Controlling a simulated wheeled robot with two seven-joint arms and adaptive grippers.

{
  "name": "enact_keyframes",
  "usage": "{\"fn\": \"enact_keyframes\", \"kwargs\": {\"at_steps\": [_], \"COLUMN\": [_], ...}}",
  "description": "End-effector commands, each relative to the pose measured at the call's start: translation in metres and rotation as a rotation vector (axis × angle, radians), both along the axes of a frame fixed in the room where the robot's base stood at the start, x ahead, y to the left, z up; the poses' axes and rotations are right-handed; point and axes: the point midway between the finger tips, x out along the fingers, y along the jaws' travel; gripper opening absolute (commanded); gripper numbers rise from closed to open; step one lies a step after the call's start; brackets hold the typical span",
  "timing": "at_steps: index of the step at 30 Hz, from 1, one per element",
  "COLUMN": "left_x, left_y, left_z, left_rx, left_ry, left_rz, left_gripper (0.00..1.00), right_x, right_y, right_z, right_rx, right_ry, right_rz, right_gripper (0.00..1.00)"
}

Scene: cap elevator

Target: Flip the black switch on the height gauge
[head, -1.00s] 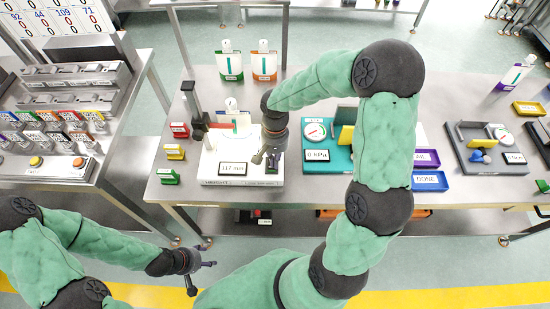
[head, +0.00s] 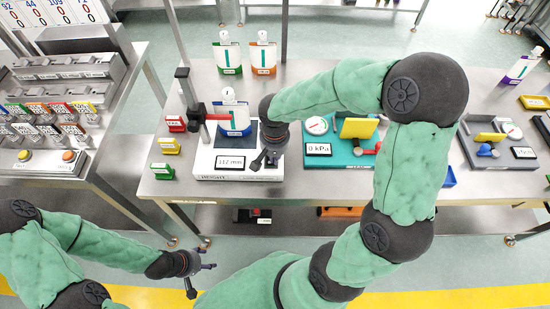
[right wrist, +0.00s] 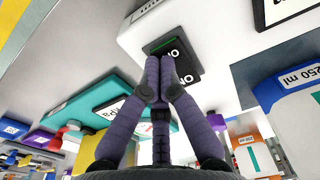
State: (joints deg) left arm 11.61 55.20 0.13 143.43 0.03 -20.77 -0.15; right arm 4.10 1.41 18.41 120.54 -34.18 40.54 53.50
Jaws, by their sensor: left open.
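The height gauge (head: 207,161) is a white base with a display reading about 117 mm, a black column and a red arm, and a blue-labelled bottle (head: 234,120) on it. The black switch (right wrist: 187,73), marked ON with a green strip, shows in the right wrist view on the white base. My right gripper (head: 264,162) is over the front right of the base. In the right wrist view its fingertips (right wrist: 160,62) are together, right in front of the switch; I cannot tell whether they touch it. My left gripper (head: 207,267) is open and empty, in front of the table.
A teal pressure device (head: 350,156) stands right of the gauge. Small red (head: 176,123), yellow (head: 169,146) and green (head: 162,171) blocks lie left of it. Green (head: 227,57) and orange (head: 262,57) bottles stand behind. A grey device (head: 490,150) is further right.

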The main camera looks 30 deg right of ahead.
Motion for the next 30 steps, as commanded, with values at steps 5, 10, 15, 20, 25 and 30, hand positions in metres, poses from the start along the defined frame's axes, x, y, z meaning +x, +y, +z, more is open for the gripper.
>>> {"fn": "enact_keyframes", "kwargs": {"at_steps": [5,10,15,20,25,30], "left_x": [0.000,0.000,0.000,0.000,0.000,0.000], "left_y": [0.000,0.000,0.000,0.000,0.000,0.000], "left_z": [0.000,0.001,0.002,0.002,0.002,0.011], "left_rx": [0.000,0.000,0.000,0.000,0.000,0.000], "left_ry": [0.000,0.000,0.000,0.000,0.001,0.001], "left_rz": [0.000,0.000,0.000,0.000,0.000,0.000], "left_gripper": [0.57,0.57,0.57,0.57,0.57,0.57], "right_x": [-0.002,0.005,0.011,0.012,0.012,0.015], "right_y": [0.001,-0.002,-0.006,-0.007,-0.008,-0.009], "right_z": [-0.006,-0.005,-0.003,-0.003,-0.002,0.010], "right_rx": [0.004,0.005,0.004,0.003,0.002,0.001], "right_ry": [0.015,0.012,0.008,0.007,0.007,0.005], "right_rz": [0.004,0.004,0.004,0.004,0.003,0.002], "right_gripper": [0.00,0.00,0.00,0.00,0.00,0.00]}}
